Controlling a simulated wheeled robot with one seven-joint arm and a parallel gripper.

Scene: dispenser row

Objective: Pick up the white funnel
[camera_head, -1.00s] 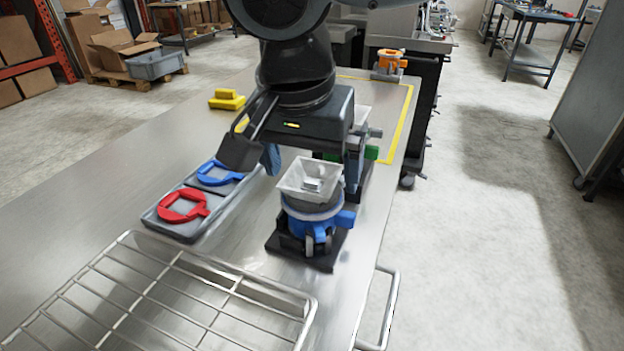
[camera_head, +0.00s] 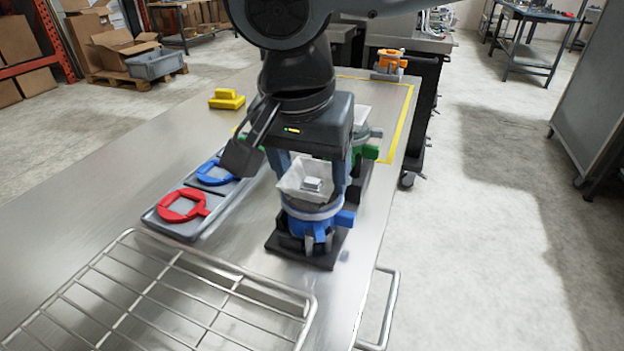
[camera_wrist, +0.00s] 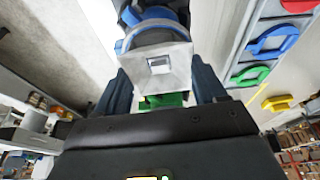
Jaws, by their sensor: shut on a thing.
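The white funnel (camera_head: 291,183) is a square, flared hopper with a small pale block inside. It sits over the blue dispenser (camera_head: 312,226), which stands on a black base. My gripper (camera_head: 313,184) is above the dispenser, with one finger on each side of the funnel, shut on it. The wrist view shows the funnel (camera_wrist: 178,64) between the two dark fingers, with the blue dispenser (camera_wrist: 152,15) beyond it. I cannot tell whether the funnel has left its seat.
A green dispenser (camera_head: 370,150) stands just behind, partly hidden by my gripper. A grey tray (camera_head: 160,228) with a red ring (camera_head: 183,205) and a blue ring (camera_head: 214,173) lies to the left. A wire rack (camera_head: 150,300) is in front. Yellow (camera_head: 227,99) and orange (camera_head: 389,62) pieces are farther back.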

